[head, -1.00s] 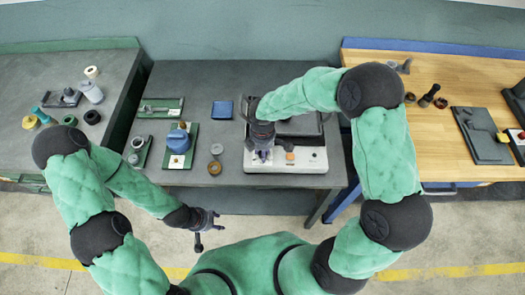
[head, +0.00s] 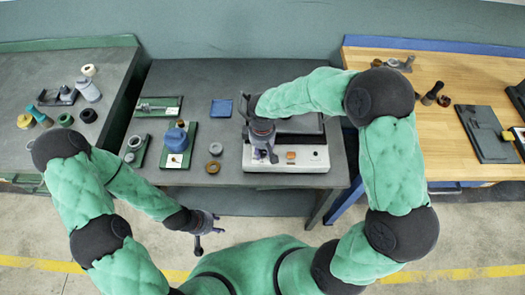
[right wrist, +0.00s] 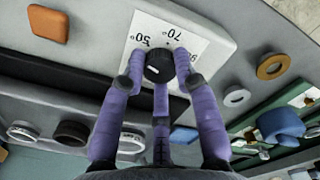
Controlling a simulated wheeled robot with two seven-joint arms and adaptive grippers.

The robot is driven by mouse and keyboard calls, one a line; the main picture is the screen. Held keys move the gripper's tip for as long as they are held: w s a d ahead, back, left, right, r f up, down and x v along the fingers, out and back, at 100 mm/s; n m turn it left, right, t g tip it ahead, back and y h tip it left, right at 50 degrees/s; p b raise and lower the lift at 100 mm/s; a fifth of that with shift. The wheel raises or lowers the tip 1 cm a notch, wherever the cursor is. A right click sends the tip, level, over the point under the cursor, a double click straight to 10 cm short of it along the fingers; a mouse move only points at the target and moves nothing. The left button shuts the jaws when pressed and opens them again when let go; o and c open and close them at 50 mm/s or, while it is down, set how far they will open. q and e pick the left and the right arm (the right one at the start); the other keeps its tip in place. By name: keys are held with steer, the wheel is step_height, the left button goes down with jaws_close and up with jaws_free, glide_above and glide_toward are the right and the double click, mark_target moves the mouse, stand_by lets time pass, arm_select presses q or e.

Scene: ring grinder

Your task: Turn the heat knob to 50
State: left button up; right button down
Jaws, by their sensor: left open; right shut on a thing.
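The black heat knob (right wrist: 158,66) sits on a white dial plate (right wrist: 150,25) with 50°, 70° and a partly covered 90° marking. A short white mark shows on the knob, on the side away from the numbers; which value it indicates is unclear. My right gripper (right wrist: 158,78) has its purple fingers closed around the knob. In the head view my right gripper (head: 262,153) is at the front left of the white heater unit (head: 312,163) and hides the knob. My left gripper (head: 205,224) is open and empty, in front of the table.
An orange square button (head: 291,155) is right of the knob. A blue square (head: 221,108), two rings (head: 215,149) and a green board with a blue part (head: 176,143) lie left of the unit. Side tables hold other parts.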

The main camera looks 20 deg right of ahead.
mark_target(262, 152)
steer(key=shift+m+b, duration=0.35)
steer(key=shift+m, duration=1.05)
steer(key=c, duration=0.9)
jaws_free()
step_height(262, 152, up, 12)
